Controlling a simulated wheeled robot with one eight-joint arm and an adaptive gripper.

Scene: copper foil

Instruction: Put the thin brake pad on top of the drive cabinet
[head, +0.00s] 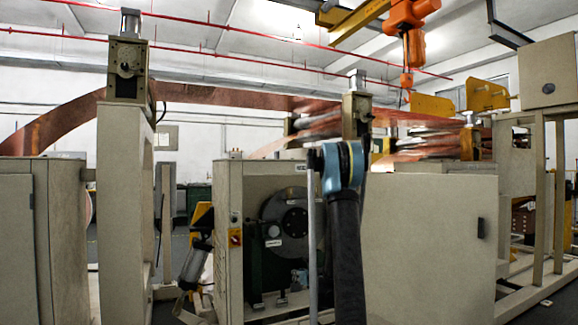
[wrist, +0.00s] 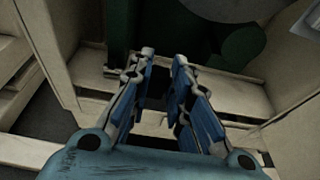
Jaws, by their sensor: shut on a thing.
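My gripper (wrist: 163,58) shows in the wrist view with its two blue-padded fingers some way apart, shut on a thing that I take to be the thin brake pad. The pad itself cannot be clearly made out between the dark fingertips. In the head view my arm rises in front of the open-fronted beige cabinet (head: 229,250), which I take to be the drive cabinet. It holds a dark green motor with a grey disc (head: 285,225). In the wrist view the fingers point down toward the cabinet's open front and the green motor (wrist: 226,50).
A closed beige cabinet (head: 425,240) stands to the right, and a tall beige post (head: 123,190) to the left. Copper foil (head: 215,97) runs across above. An orange hoist (head: 408,40) hangs overhead. A yellow and grey cylinder (head: 195,258) leans left of the open cabinet.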

